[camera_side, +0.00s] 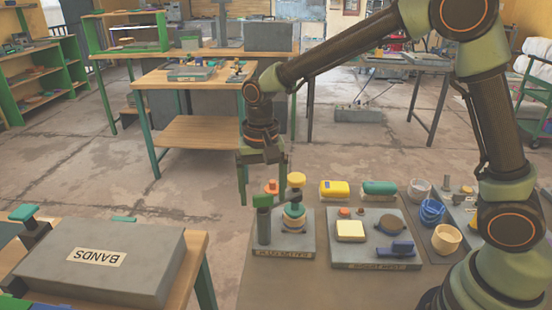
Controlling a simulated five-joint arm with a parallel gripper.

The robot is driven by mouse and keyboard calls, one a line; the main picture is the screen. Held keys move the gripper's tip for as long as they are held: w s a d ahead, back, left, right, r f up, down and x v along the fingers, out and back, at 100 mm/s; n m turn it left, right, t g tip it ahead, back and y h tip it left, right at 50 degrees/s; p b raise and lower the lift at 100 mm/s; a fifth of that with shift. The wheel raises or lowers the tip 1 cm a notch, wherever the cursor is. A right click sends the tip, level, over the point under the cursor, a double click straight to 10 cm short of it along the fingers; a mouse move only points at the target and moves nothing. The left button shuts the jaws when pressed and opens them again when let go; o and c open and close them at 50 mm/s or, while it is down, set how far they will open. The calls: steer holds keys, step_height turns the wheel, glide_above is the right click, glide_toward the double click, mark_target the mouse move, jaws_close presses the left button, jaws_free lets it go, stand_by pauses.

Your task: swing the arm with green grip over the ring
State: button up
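A green grip (262,200) shows at the top of a dark upright post (263,226) on the left grey plate (283,243). My gripper (263,195) points down above this post, its two green fingers apart on either side of the grip. I cannot tell whether the fingers touch it. Right of the post stands a short stack (293,216) with green, dark and pale round layers. The ring may be part of this stack, but I cannot tell it apart. The swing arm itself is not clear at this size.
Behind the plate are an orange knob (271,187) and a yellow cap (296,179). Cups stand at right.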

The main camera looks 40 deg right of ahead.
step_height(320, 180, up, 12)
stand_by(0.6)
steer(key=s+d+n+t, duration=0.5)
steer(key=s+d+n, duration=0.1)
steer(key=s+d, duration=0.6)
steer(key=shift+s+f+t, duration=0.3)
steer(key=shift+s+f, duration=0.15)
